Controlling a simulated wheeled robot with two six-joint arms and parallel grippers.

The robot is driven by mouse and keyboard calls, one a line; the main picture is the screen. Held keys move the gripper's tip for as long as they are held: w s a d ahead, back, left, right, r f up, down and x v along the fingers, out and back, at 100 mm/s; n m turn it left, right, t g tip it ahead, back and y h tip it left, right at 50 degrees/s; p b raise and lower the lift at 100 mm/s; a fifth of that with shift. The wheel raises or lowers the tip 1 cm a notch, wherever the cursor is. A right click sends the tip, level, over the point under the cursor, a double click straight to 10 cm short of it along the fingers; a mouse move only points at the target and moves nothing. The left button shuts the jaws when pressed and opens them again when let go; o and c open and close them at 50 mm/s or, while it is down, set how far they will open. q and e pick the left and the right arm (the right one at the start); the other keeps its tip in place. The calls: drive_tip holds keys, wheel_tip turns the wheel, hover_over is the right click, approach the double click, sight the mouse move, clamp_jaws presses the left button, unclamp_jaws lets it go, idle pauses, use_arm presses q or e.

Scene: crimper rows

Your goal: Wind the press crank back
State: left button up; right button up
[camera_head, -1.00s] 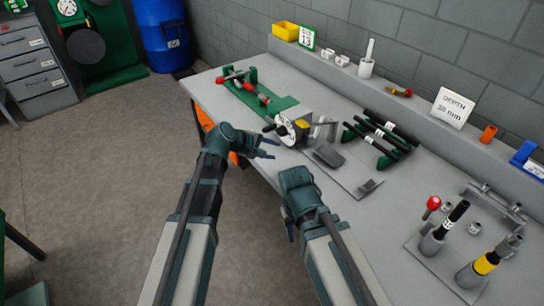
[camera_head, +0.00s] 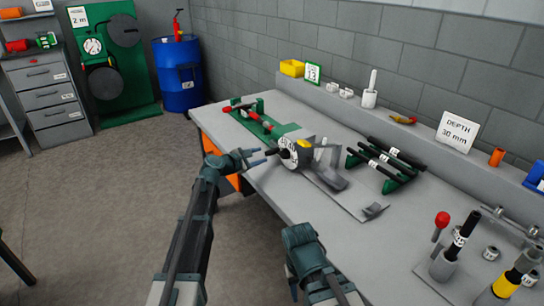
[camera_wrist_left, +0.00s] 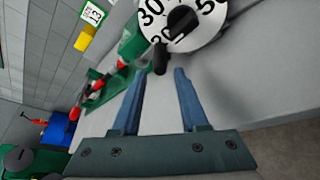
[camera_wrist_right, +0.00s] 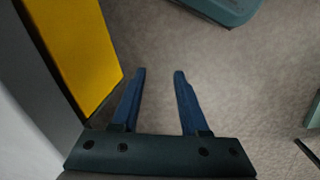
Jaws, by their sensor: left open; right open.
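The press (camera_head: 305,153) stands near the bench's front edge. It has a white numbered dial (camera_head: 288,160), also large at the top of the left wrist view (camera_wrist_left: 205,22). Its black crank handle (camera_head: 271,152) points left from the dial. In the left wrist view the dark crank grip (camera_wrist_left: 160,60) lies just beyond and between my fingertips. My left gripper (camera_head: 257,157) is open and empty, close to the crank grip. My right gripper (camera_head: 291,283) is open and empty, low in front of the bench; the right wrist view shows only floor between its fingers (camera_wrist_right: 159,72).
A green fixture with red-handled tools (camera_head: 258,118) lies behind the press. A green rack with black rods (camera_head: 385,163) stands to its right. Tools in holders (camera_head: 445,262) stand at the bench's near right. A sign reads depth 30 mm (camera_head: 458,132).

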sight(268, 153)
use_arm(q)
drive_tip(key=b+x, duration=0.2)
drive_tip(key=x, duration=0.6)
drive_tip(key=shift+w+d+f, duration=0.1)
drive_tip(key=shift+w+d, duration=0.05)
clamp_jaws()
idle(1.2)
